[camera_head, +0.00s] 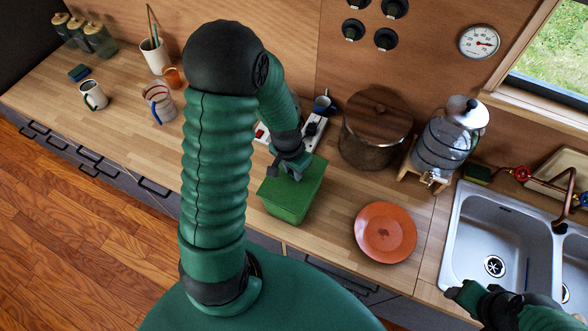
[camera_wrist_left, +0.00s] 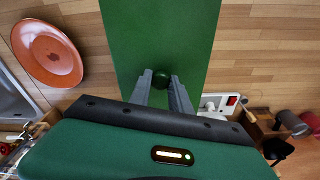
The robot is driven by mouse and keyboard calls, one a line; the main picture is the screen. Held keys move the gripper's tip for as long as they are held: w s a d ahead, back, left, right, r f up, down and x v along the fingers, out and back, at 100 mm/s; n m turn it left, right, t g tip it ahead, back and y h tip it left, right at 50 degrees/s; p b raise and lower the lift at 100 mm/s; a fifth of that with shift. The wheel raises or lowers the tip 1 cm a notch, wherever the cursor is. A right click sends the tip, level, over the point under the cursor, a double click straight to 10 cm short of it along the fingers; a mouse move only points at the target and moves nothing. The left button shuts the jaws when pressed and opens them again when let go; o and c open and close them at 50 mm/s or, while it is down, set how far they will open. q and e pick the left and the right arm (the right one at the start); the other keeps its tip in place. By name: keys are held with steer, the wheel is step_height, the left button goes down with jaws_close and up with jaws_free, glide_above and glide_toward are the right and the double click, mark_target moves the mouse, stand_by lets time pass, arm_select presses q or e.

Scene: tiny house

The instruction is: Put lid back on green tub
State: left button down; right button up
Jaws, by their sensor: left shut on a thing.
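The green tub (camera_head: 283,211) stands on the wooden counter, left of the orange plate. Its flat green lid (camera_head: 309,182) lies over the top of the tub, roughly in line with the rim; I cannot tell whether it sits fully flush. My left gripper (camera_head: 292,173) reaches down onto the lid from above. In the left wrist view, the lid (camera_wrist_left: 160,35) fills the upper middle, and my left gripper's fingers (camera_wrist_left: 163,88) are shut on its round green knob (camera_wrist_left: 161,79). My right gripper (camera_head: 458,292) is at the lower right by the sink, its jaw opening unclear.
The orange plate (camera_head: 386,232) lies right of the tub. A brown lidded pot (camera_head: 376,140), a glass dispenser (camera_head: 447,142) and a power strip (camera_head: 314,132) stand behind. The sink (camera_head: 490,235) is at the right.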

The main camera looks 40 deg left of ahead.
arm_select(q)
steer(key=shift+d, duration=0.1)
steer(key=c, duration=1.1)
jaws_free()
steer(key=o, duration=0.5)
steer(key=shift+c, duration=0.2)
steer(key=shift+r, duration=0.15)
step_height(320, 180, up, 7)
steer(key=p, duration=0.6)
steer(key=shift+c, duration=0.4)
